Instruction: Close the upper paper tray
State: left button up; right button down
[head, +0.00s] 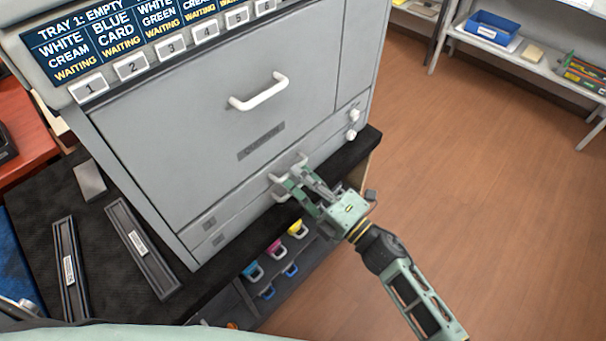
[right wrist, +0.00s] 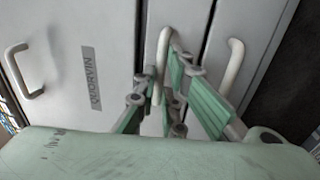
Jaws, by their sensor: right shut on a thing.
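The grey printer has two narrow paper tray fronts low on its face. The upper paper tray (head: 237,204) looks flush or nearly flush with the body; a small gap is hard to judge. The lower tray (head: 250,216) lies just below it. My right gripper (head: 298,179) is at the tray handles. In the right wrist view, its fingers (right wrist: 160,85) are shut on the upper tray's handle (right wrist: 163,45). The lower tray's handle (right wrist: 236,60) stands beside the fingers and is partly hidden by them. My left gripper is not in view.
The large door's handle (head: 259,92) is above the trays. A status display (head: 130,35) tops the printer. Dark cartridges (head: 140,248) lie on the black counter at left. Coloured toner handles (head: 273,247) show below the gripper. The wooden floor at right is clear before a shelf.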

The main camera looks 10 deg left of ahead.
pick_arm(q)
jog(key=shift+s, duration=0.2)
pick_arm(e)
jog(key=shift+a+r, duration=0.1)
jog(key=shift+r, duration=0.05)
jog(key=c, duration=2.1)
grip_release()
jog(key=shift+w, duration=0.1)
jog(key=shift+o, duration=1.3)
jog(key=shift+a, duration=0.2)
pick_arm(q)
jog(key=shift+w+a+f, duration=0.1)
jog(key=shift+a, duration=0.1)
pick_arm(e)
jog(key=shift+d, duration=0.1)
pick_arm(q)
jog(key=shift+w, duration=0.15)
pick_arm(e)
jog(key=v, duration=1.2)
